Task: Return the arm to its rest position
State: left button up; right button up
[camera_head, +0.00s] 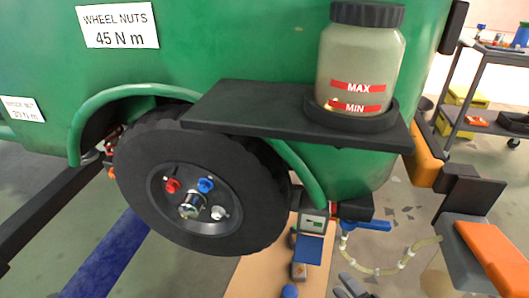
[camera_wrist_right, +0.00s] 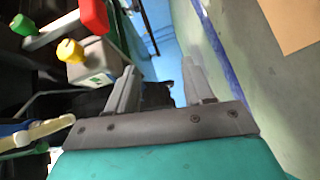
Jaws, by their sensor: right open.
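My right gripper (camera_head: 352,287) shows only as grey fingertips at the bottom edge of the head view, below the green rickshaw body (camera_head: 230,50). In the right wrist view its two grey fingers (camera_wrist_right: 160,88) stand apart with nothing between them. My left gripper is in neither view. The black wheel (camera_head: 130,165) of the rickshaw carries red, blue and pale nuts around its hub (camera_head: 192,205).
A jar (camera_head: 358,65) marked MAX and MIN stands on a black shelf (camera_head: 240,105). A blue beam (camera_head: 105,255) lies at lower left. A tan board (camera_head: 255,275) lies below the wheel. A dark cart (camera_head: 495,55) stands at right. Red-and-green and yellow-ended parts (camera_wrist_right: 72,50) are near the right gripper.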

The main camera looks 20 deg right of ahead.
jog(key=a+r+m+g+h, duration=0.2)
jog(key=a+r+m+g, duration=0.4)
jog(key=m, duration=0.4)
jog(key=s+a+r+m+g, duration=0.55)
jog(key=s+r+g, duration=0.2)
jog(key=s, duration=0.25)
jog(key=w+a+f+t+y, duration=0.2)
jog(key=w+a+t+y, duration=0.2)
jog(key=w+a+t, duration=0.4)
pick_arm(q)
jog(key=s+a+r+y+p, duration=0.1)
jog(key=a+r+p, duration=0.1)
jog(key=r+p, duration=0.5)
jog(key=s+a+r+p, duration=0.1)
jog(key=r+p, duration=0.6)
jog(key=p, duration=0.8)
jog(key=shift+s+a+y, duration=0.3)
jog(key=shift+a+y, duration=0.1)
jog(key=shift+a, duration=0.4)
pick_arm(e)
jog(key=d+r+h, duration=0.1)
jog(key=d+r, duration=0.1)
jog(key=r, duration=0.5)
jog(key=s+d+r+h, duration=0.1)
jog(key=d+r, duration=0.2)
jog(key=r, duration=0.5)
jog(key=shift+d, duration=0.35)
jog(key=shift+s, duration=0.15)
